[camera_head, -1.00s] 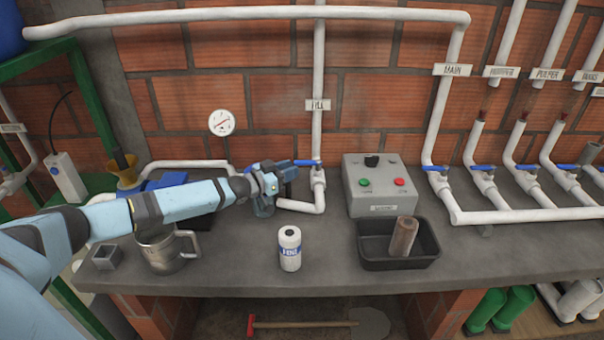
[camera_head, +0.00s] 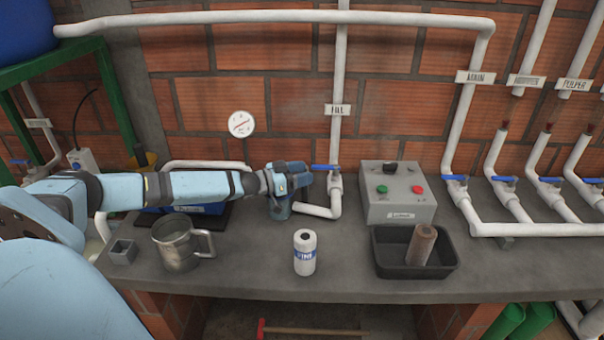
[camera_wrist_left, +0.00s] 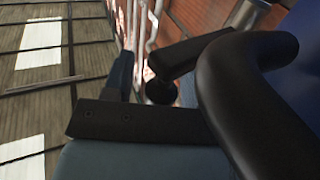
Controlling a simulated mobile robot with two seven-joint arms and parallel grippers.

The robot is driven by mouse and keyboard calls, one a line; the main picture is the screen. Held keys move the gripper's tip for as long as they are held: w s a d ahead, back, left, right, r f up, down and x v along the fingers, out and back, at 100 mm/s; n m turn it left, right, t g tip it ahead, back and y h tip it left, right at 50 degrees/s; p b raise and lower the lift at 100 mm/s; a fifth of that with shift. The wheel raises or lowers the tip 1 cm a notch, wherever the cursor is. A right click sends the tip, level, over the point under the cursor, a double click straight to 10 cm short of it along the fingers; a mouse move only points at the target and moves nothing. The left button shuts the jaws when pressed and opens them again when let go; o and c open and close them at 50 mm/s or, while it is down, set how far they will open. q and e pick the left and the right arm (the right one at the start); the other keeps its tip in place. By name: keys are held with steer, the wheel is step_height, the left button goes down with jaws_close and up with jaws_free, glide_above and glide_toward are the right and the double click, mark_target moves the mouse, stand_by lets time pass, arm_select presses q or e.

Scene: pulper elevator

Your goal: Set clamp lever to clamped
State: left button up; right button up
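I cannot pick out the clamp lever with certainty. In the left wrist view a thick black curved bar (camera_wrist_left: 245,85) and a dark, straight handle-like piece (camera_wrist_left: 190,52) are close in front of the camera, beside a blue surface at the right edge. In the head view my left gripper (camera_head: 288,184) is at the end of the outstretched arm, above the back of the counter, just left of the white fill pipe. Whether its fingers are open or shut on something does not show clearly. My arm partly hides a blue thing on a dark base (camera_head: 205,209). My right gripper is out of view.
The fill valve's blue handle (camera_head: 326,168) is close right of the gripper. A metal jug (camera_head: 176,245), a white bottle (camera_head: 304,253), a grey control box (camera_head: 398,193) and a black tray (camera_head: 450,262) stand on the counter (camera_head: 345,284). Brick wall and pipes are behind.

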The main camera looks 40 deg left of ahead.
arm_select(q)
steer(key=shift+s, duration=0.1)
steer(key=shift+s+a, duration=0.2)
steer(key=shift+s, duration=0.1)
steer(key=v, duration=1.3)
steer(key=shift+d, duration=0.1)
steer(key=shift+c, duration=0.2)
